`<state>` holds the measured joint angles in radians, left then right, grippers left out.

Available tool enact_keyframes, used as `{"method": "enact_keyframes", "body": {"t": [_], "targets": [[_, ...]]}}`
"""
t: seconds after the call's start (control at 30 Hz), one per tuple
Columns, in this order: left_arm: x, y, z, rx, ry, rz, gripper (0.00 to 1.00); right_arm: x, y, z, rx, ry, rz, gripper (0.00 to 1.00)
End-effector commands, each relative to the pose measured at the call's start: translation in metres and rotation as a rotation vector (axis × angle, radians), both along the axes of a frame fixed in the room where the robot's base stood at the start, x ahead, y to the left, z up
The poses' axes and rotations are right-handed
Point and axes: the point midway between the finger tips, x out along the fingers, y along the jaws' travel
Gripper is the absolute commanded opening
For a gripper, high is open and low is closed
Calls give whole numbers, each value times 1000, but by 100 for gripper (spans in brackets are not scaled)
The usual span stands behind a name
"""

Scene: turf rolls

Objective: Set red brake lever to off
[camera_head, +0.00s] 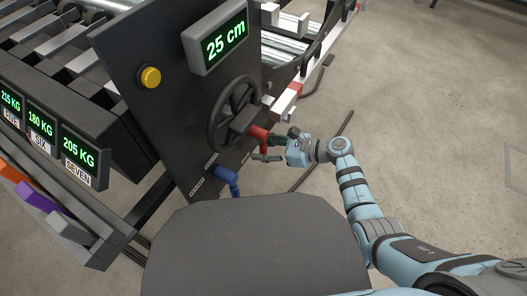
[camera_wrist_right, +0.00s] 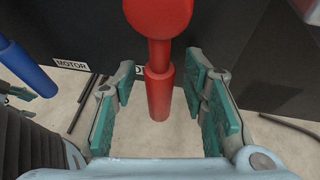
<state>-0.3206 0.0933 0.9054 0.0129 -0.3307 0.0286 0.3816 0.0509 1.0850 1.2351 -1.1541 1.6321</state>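The red brake lever (camera_head: 259,133) sticks out of the dark panel, just below and right of the black handwheel. In the right wrist view its round hub is at the top and its handle (camera_wrist_right: 158,95) points down. My right gripper (camera_head: 268,145) is at the lever in the head view. In the right wrist view the open green-padded fingers (camera_wrist_right: 160,75) stand on either side of the handle, with a visible gap on both sides. The lever's label is mostly hidden behind it.
A blue lever (camera_head: 227,177) is on the same panel, lower left; it also shows in the wrist view (camera_wrist_right: 25,67), near a "MOTOR" label (camera_wrist_right: 70,64). The handwheel (camera_head: 236,110), a yellow button (camera_head: 150,77) and a "25 cm" display (camera_head: 226,42) are above. Floor at right is clear.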

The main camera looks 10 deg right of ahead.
Motion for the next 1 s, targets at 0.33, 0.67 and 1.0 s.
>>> {"method": "enact_keyframes", "body": {"t": [0.33,0.67,1.0], "targets": [[-1,0,1,-1,1,1,51,0,0,1,-1,0,0,16],[-1,0,1,-1,1,0,51,0,0,0,-1,0,0,0],[-9,1,5,4,16,-7,51,3,-3,1,-39,-50,1,0]]}}
